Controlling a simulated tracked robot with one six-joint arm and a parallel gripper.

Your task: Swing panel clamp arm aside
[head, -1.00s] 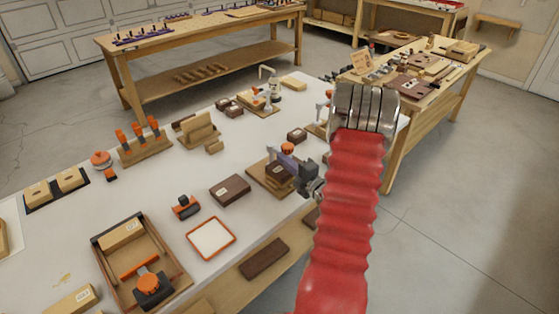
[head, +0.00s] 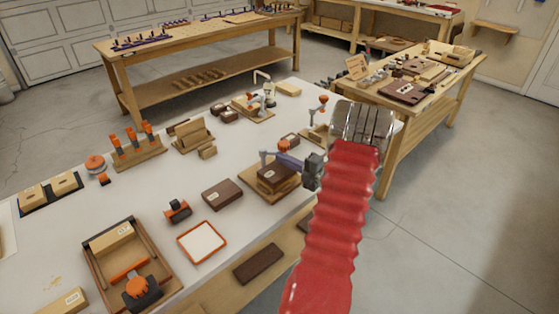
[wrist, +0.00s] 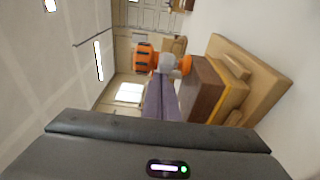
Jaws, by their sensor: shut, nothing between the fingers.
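The panel clamp's wooden base (head: 258,181) stands near the right edge of the white bench and carries a dark brown panel (head: 275,177). The clamp has an orange knob (head: 284,145) and grey metal parts. In the wrist view its grey arm (wrist: 168,63) lies sideways between an orange-and-black end (wrist: 143,57) and an orange knob (wrist: 186,65). My gripper (head: 277,157) reaches in from the right above the panel. Its purple fingers are shut and empty, with the tips (wrist: 159,78) close to the grey arm. I cannot tell whether they touch it.
A similar clamp (head: 320,105) stands farther back on the bench. Open floor (head: 440,230) lies to the right.

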